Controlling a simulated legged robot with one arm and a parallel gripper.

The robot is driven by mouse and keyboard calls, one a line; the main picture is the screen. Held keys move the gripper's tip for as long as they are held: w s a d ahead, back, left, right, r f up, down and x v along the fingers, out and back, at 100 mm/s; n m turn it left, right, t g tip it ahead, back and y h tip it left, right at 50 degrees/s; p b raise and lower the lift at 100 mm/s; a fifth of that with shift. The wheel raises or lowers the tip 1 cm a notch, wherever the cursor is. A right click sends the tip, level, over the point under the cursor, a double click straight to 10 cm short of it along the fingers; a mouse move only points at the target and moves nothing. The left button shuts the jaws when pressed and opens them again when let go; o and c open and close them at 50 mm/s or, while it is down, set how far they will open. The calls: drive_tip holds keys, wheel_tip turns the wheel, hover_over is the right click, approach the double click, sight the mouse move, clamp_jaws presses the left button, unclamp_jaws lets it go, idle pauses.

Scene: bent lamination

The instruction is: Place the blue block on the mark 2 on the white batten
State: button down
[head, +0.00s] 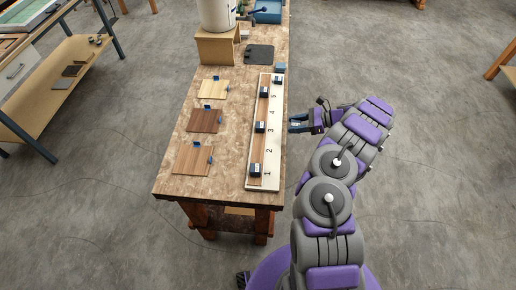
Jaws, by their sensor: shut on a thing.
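The white batten (254,183) lies lengthwise along the right side of the workbench, with marks 1 to 5 running from the near end to the far end. Mark 2 (269,151) is clear, and no block stands beside it. A thin wooden strip lies along the batten, with dark blocks near mark 1 (255,169), near mark 3 (260,127) and near mark 5 (264,91). My gripper (294,124) is just right of the bench edge, level with about mark 3. It is shut on the small blue block (297,124), which the fingers largely hide.
Three wooden plates (192,160) with small blue pieces lie on the left of the workbench (167,183). A dark block (279,79) and a bluish block (280,67) are at the batten's far end. A wooden stand (217,47) holds a white container behind.

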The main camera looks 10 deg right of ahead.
drive_tip(key=shift+s+f, duration=0.15)
drive_tip(key=shift+f, duration=0.05)
drive_tip(key=b, duration=0.2)
hover_over(258, 149)
drive_tip(key=shift+f, duration=0.75)
wheel_tip(258, 149, down, 4)
drive_tip(key=shift+r+b, duration=0.15)
drive_tip(key=shift+b, duration=0.35)
drive_tip(key=c, duration=0.5)
unclamp_jaws()
drive_tip(key=shift+r, duration=0.1)
